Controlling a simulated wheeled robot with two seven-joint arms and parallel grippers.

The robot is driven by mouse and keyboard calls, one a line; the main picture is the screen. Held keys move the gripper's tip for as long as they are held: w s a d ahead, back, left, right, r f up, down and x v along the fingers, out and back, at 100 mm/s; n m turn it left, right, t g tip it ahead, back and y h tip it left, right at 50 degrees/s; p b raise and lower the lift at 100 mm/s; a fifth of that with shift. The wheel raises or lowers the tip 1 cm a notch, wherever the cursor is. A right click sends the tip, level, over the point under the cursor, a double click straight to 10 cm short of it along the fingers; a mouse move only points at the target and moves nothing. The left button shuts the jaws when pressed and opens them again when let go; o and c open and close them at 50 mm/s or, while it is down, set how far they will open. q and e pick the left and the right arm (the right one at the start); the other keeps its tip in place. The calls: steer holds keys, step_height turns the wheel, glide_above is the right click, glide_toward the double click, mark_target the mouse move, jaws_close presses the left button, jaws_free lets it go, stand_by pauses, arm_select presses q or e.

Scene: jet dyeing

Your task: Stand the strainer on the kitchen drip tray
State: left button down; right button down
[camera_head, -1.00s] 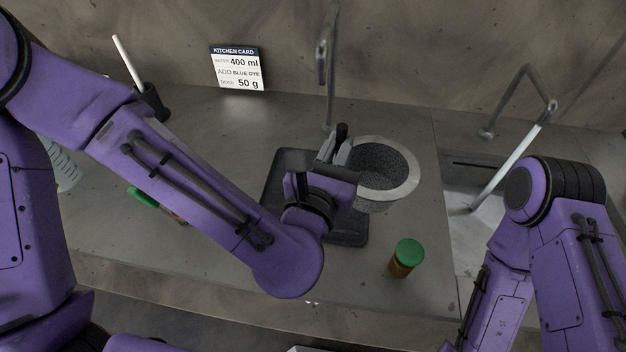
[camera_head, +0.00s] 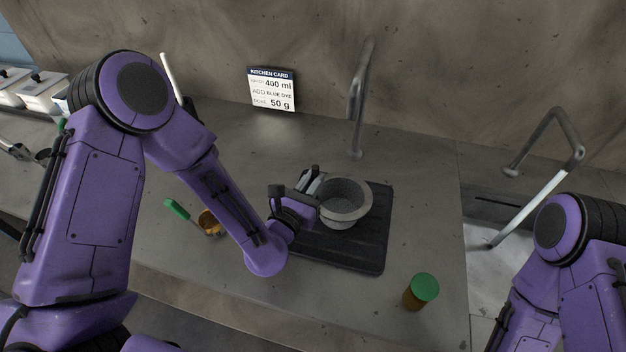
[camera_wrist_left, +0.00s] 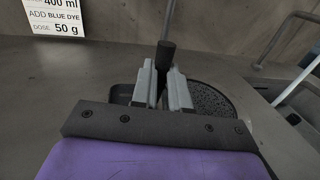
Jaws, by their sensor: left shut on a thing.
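The strainer (camera_head: 343,213) is a grey, speckled round cup with a pale rim. It is upright over the black, ribbed drip tray (camera_head: 372,252); I cannot tell whether its base touches the tray. My left gripper (camera_head: 312,180) is at the strainer's left side, shut on its dark handle. In the left wrist view, the strainer's mesh (camera_wrist_left: 208,98) shows behind the right finger, and the dark handle (camera_wrist_left: 165,55) rises between the fingers. My right arm is at the right edge of the head view, but its gripper is out of view.
A green-lidded jar (camera_head: 420,291) stands right of the tray near the counter's front. A green-handled scoop (camera_head: 190,217) lies left of my forearm. A tap (camera_head: 358,110) rises behind the tray. The sink (camera_head: 490,250) is at the right. A kitchen card (camera_head: 272,89) leans at the back wall.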

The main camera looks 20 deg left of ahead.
arm_select(q)
steer(key=shift+f, duration=0.1)
steer(key=c, duration=1.1)
jaws_free()
steer(key=shift+o, duration=0.2)
steer(key=s+a+p, duration=0.2)
steer(key=s+p, duration=0.1)
steer(key=s, duration=0.8)
steer(key=shift+s, duration=0.4)
steer(key=shift+a, duration=0.1)
